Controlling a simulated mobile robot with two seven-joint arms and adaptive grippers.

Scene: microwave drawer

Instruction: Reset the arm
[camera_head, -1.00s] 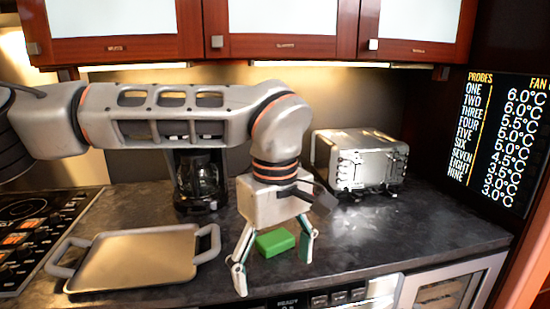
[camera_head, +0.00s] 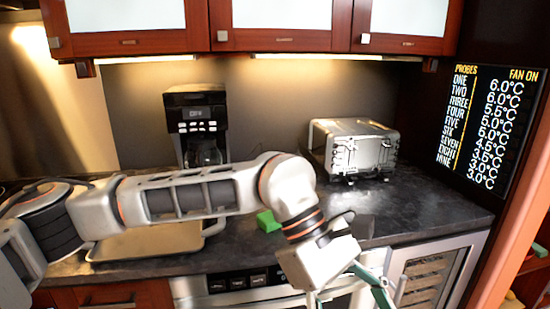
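My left arm reaches in from the left, and its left gripper (camera_head: 352,295) hangs in front of the counter's front edge at the bottom of the view. Its fingers are spread apart and nothing shows between them; the lower part is cut off by the picture edge. A green block (camera_head: 267,221) lies on the dark counter (camera_head: 440,208), just behind my forearm and wrist, apart from the gripper. My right gripper is not in view.
A tray (camera_head: 150,243) with grey handles is partly hidden behind my arm. A black coffee maker (camera_head: 196,115) and a silver toaster (camera_head: 355,148) stand at the back. An appliance front (camera_head: 235,283) sits below the counter, and wall cabinets (camera_head: 280,40) hang above.

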